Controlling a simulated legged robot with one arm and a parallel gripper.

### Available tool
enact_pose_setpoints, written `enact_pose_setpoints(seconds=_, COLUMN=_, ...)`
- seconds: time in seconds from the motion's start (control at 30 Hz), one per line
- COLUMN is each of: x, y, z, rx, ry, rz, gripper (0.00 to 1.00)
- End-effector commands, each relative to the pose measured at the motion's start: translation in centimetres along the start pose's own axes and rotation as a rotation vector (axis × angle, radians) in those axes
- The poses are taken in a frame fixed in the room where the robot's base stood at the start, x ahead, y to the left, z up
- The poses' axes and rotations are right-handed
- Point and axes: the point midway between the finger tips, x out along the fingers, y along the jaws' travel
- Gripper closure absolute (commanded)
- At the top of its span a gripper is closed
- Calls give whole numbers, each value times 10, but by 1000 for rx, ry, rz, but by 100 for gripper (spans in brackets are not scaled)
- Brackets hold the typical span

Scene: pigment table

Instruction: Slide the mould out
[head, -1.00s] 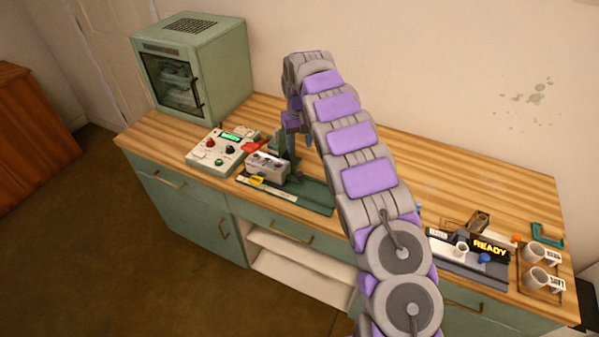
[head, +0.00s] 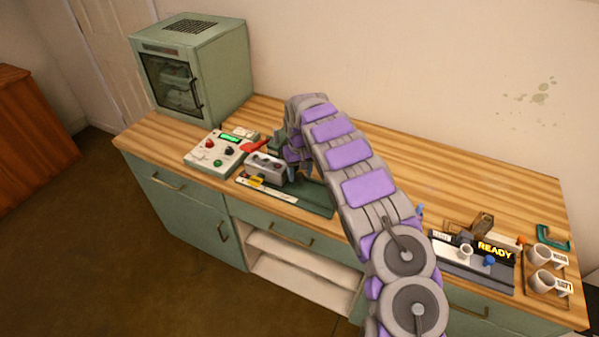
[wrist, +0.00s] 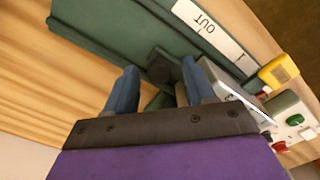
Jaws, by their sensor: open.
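The mould appears to be the grey metal block (head: 265,167) on the left part of the dark green base (head: 308,196) at the bench's front edge. In the wrist view its edge shows partly behind the right finger (wrist: 240,98). My gripper (head: 299,172) is low over the base, just right of the block. In the wrist view my gripper (wrist: 159,70) has its two blue fingers apart, with a dark knob-like part (wrist: 162,66) between or just beyond the tips. I cannot tell whether they touch it. A white strip marked OUT (wrist: 212,30) runs along the base.
A control box (head: 214,152) with a lit green display stands left of the base. A green cabinet oven (head: 190,70) is behind it. A yellow piece (wrist: 278,72) sits by the strip. Far right are a READY sign (head: 494,250) and two mugs (head: 541,280).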

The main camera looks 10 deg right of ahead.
Motion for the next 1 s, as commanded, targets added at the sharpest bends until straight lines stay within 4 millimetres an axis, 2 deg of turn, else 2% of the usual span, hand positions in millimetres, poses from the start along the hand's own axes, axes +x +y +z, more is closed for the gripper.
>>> enact_pose_setpoints(seconds=0.13, x=0, y=0, z=0, rx=0, ry=0, rz=0, gripper=48)
enact_pose_setpoints(seconds=0.67, x=0, y=0, z=0, rx=0, ry=-1, rz=0, gripper=98)
enact_pose_setpoints(seconds=1.0, x=0, y=0, z=0, rx=0, ry=0, rz=0, gripper=100)
